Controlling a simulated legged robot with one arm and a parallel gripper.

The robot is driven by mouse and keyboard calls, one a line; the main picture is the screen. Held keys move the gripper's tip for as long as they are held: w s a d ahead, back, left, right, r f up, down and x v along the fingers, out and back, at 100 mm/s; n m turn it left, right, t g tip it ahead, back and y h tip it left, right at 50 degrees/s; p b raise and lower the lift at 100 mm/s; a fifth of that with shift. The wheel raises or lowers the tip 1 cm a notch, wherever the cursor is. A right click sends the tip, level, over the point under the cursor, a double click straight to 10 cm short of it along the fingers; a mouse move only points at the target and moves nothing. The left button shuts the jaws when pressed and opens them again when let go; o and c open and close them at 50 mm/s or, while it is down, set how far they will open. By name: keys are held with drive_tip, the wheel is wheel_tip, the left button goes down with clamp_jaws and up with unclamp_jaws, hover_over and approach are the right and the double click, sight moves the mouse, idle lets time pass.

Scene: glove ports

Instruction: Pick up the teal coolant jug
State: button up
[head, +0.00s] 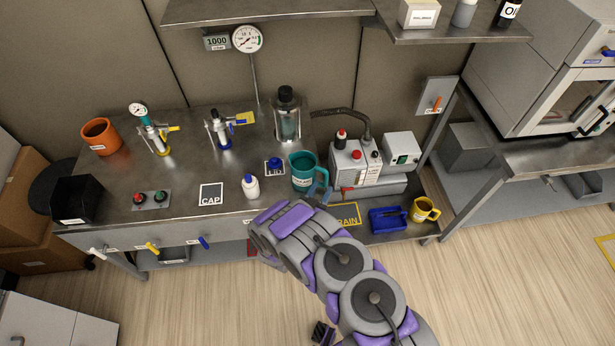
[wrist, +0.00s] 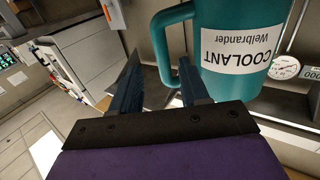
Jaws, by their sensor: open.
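The teal coolant jug (head: 301,176) stands upright on the metal bench, left of the grey pump unit. In the wrist view the jug (wrist: 222,28) fills the upper right, with its white COOLANT label upside down and its handle (wrist: 160,45) toward my fingers. My gripper (head: 319,190) is at the jug's near right side, on the handle side. In the wrist view my gripper (wrist: 160,62) is open, and the handle's outer bar appears between the two fingertips. I cannot tell whether either finger touches it.
A grey pump unit (head: 352,165) with a hose stands close right of the jug. A blue-capped white bottle (head: 251,186) and the LID mark (head: 274,170) are to its left. A blue tray (head: 388,219) and yellow mug (head: 425,210) sit lower right. A glass canister (head: 287,118) stands behind.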

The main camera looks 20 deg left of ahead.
sight(324, 181)
drive_tip(key=shift+w+d+r, duration=0.1)
drive_tip(key=shift+w+d, duration=0.1)
drive_tip(key=shift+d, duration=0.15)
drive_tip(key=shift+w+d, duration=0.1)
drive_tip(key=shift+w, duration=0.2)
drive_tip(key=w, duration=0.1)
drive_tip(key=w+a+b, duration=0.1)
drive_tip(key=w, duration=0.1)
drive_tip(key=w+a, duration=0.1)
drive_tip(key=shift+w+a+f, duration=0.15)
drive_tip(key=shift+w+f, duration=0.05)
drive_tip(key=shift+w, duration=0.05)
drive_tip(key=shift+d+r, duration=0.15)
drive_tip(key=shift+d, duration=0.3)
drive_tip(key=shift+d+r, duration=0.1)
drive_tip(key=shift+d, duration=0.2)
drive_tip(key=shift+c, duration=1.2)
drive_tip(key=shift+a+f, duration=0.2)
drive_tip(key=shift+a, duration=0.25)
clamp_jaws()
drive_tip(key=shift+d, duration=0.2)
